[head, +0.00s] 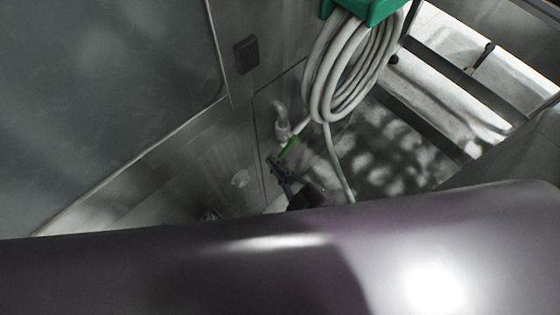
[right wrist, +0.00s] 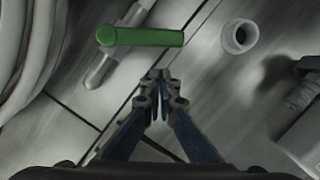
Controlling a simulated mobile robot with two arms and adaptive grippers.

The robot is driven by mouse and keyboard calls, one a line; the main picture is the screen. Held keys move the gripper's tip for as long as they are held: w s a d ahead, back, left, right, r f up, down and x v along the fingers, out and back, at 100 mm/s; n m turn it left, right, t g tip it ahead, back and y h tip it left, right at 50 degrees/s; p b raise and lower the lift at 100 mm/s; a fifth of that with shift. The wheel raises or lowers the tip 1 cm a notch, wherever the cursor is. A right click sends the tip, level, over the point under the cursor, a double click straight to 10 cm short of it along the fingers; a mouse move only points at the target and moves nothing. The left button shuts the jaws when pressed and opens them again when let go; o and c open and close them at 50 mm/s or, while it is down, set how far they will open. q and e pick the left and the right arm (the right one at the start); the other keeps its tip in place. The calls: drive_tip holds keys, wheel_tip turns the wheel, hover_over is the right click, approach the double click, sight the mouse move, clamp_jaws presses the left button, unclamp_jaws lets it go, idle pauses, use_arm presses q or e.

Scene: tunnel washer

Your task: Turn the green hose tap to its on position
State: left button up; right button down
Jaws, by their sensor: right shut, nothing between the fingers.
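The green tap handle (head: 289,147) is a short bar at a pale pipe fitting (head: 282,128) low on the metal wall, beside the coiled hose. In the right wrist view the green handle (right wrist: 140,37) lies almost level across the picture, above the fingertips. My right gripper (head: 274,161) is just below the handle in the head view. In the right wrist view its fingertips (right wrist: 159,75) are together, with nothing between them. A small gap shows between the tips and the handle in that picture; the true distance is hard to tell. My left gripper is not in view.
A pale hose (head: 345,75) hangs coiled from a green holder (head: 368,8), and its loose end runs down near my right gripper. A round white pipe opening (right wrist: 240,36) is right of the handle in the wrist view. A dark box (head: 246,55) is on the wall.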

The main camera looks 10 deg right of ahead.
drive_tip(key=shift+w+d+f, duration=0.2)
drive_tip(key=shift+d+f, duration=0.15)
drive_tip(key=shift+f, duration=0.15)
drive_tip(key=shift+w+d+f, duration=0.2)
drive_tip(key=shift+d+f, duration=0.1)
drive_tip(key=shift+f, duration=0.15)
drive_tip(key=shift+d+f+n+b, duration=0.1)
drive_tip(key=shift+f+n+b, duration=0.25)
drive_tip(key=shift+f+n, duration=0.15)
drive_tip(key=shift+w+d+f+n+t+h+b, duration=0.15)
drive_tip(key=shift+w+d+f+n+t+b, duration=0.25)
drive_tip(key=shift+f+n+b, duration=0.35)
drive_tip(key=shift+w+d+f+n+t+h+b, duration=0.1)
drive_tip(key=shift+w+d+f+n+t+b, duration=0.1)
drive_tip(key=shift+w+d+f+n+b, duration=0.35)
drive_tip(key=shift+w+d+f+n+t+h+b, duration=0.15)
drive_tip(key=shift+w+d+f+n+t+b, duration=0.15)
drive_tip(key=shift+d+f+n+b, duration=0.45)
drive_tip(key=shift+f, duration=0.2)
